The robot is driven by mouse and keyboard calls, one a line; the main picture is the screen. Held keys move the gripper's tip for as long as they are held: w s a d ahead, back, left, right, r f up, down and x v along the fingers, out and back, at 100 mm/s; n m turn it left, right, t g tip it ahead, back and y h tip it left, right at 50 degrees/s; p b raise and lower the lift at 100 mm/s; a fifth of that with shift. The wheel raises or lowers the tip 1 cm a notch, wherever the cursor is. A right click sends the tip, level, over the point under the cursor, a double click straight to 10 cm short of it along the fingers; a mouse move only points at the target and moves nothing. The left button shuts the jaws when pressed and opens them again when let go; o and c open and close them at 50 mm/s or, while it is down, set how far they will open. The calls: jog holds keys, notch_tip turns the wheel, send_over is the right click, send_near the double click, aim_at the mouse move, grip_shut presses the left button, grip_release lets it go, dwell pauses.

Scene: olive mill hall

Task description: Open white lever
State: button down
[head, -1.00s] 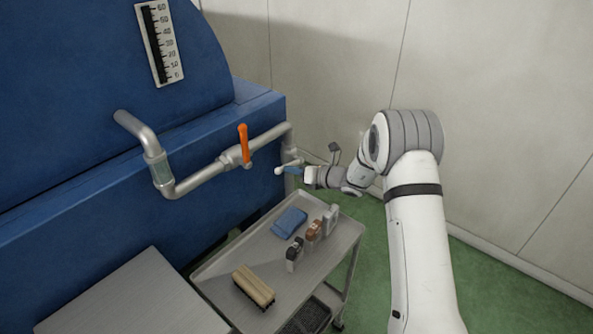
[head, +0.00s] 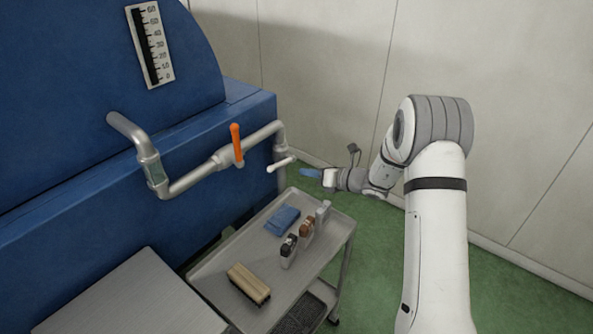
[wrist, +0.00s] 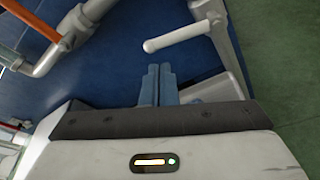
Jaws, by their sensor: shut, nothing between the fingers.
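The white lever (head: 282,164) sits on the vertical pipe at the right end of the pipework, below the orange lever. In the wrist view the white lever (wrist: 186,36) lies just beyond my fingertips, its round knob end towards the left. My gripper (head: 303,172) is to the right of the lever in the head view, with a visible gap between them. In the wrist view the blue fingers of my gripper (wrist: 158,70) are together, with nothing between them. They do not touch the lever.
An orange lever (head: 236,144) stands upright on the grey pipe (head: 198,178) in front of the blue machine (head: 80,205). Below is a metal trolley (head: 215,262) with a blue cloth (head: 282,220), small bottles (head: 306,230) and a brush (head: 249,283). Green floor lies to the right.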

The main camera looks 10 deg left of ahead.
jog(key=shift+s+d+r, duration=0.15)
jog(key=shift+s+d, duration=0.1)
jog(key=shift+d, duration=0.15)
jog(key=s+d+r+n+g+h, duration=0.25)
jog(key=s+r+n, duration=0.35)
jog(key=s+n, duration=0.3)
jog(key=s+d+r+n+g+h, duration=0.1)
jog(key=s+r+n+g+h, duration=0.15)
jog(key=s+r+n, duration=0.55)
jog(key=s+d+n+h, duration=0.4)
jog(key=s+d+n, duration=0.2)
jog(key=s, duration=0.4)
jog(key=s+d+n+t+h, duration=0.1)
jog(key=s+d+n+h, duration=0.4)
jog(key=s+d, duration=0.3)
jog(key=shift+s+d+r+n+t, duration=0.35)
jog(key=shift+s+n, duration=0.25)
jog(key=shift+s, duration=0.35)
